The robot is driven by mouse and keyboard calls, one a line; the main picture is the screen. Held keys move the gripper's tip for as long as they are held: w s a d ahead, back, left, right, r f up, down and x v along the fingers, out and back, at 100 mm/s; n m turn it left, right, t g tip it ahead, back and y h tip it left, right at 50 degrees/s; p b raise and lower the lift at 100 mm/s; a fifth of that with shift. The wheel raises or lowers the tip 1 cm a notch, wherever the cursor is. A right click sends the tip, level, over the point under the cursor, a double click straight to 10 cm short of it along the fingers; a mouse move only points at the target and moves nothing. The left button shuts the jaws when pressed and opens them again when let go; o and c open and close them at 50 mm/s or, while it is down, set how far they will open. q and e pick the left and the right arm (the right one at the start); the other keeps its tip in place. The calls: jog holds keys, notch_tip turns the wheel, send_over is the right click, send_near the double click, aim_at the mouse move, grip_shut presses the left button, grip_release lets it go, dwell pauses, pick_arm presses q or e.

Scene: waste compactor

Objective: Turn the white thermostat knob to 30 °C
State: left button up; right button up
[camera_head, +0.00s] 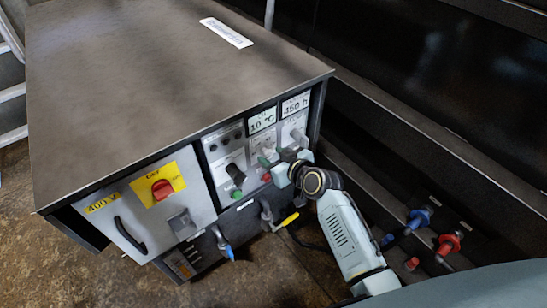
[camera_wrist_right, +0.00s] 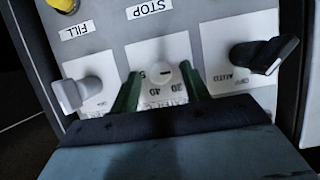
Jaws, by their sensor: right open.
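The white thermostat knob (camera_wrist_right: 162,73) shows in the right wrist view as a small round white knob with a dark mark, on a white dial plate with upside-down numbers including 30 and 40. My right gripper (camera_wrist_right: 160,92) is open, with its green fingers on either side of the knob. I cannot tell whether they touch it. In the head view my right gripper (camera_head: 268,167) is at the control panel's front, below the 10 °C display (camera_head: 262,121), and hides the knob. My left gripper is not in view.
In the wrist view a white lever knob (camera_wrist_right: 72,93) is left of the gripper and a black handle (camera_wrist_right: 265,55) is right. The head view shows a red rotary switch (camera_head: 162,189), a green knob (camera_head: 237,193), a yellow-handled valve (camera_head: 289,219) and a 450 h display (camera_head: 295,104).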

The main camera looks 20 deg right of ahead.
jog(key=c, duration=1)
jog(key=shift+d+f+m+g+y, duration=0.1)
jog(key=shift+d+m+g+y, duration=0.15)
jog(key=shift+m+y, duration=0.55)
jog(key=m+b, duration=0.1)
jog(key=m+y+b, duration=0.1)
jog(key=shift+w+f+m+b, duration=0.1)
jog(key=shift+f+m+b, duration=0.1)
jog(key=shift+m+b, duration=0.2)
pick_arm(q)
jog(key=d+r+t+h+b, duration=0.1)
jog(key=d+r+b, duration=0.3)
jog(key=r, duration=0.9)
pick_arm(e)
jog(key=shift+d+m+y+p, duration=0.1)
jog(key=shift+m+y+p, duration=0.45)
jog(key=shift+m+y, duration=0.55)
jog(key=shift+m+b, duration=0.75)
jog(key=shift+m, duration=0.05)
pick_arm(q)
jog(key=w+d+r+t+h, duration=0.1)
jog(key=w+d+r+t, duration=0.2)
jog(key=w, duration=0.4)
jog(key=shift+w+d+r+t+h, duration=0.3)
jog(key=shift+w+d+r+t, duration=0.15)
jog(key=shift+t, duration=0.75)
pick_arm(e)
jog(key=shift+y, duration=0.4)
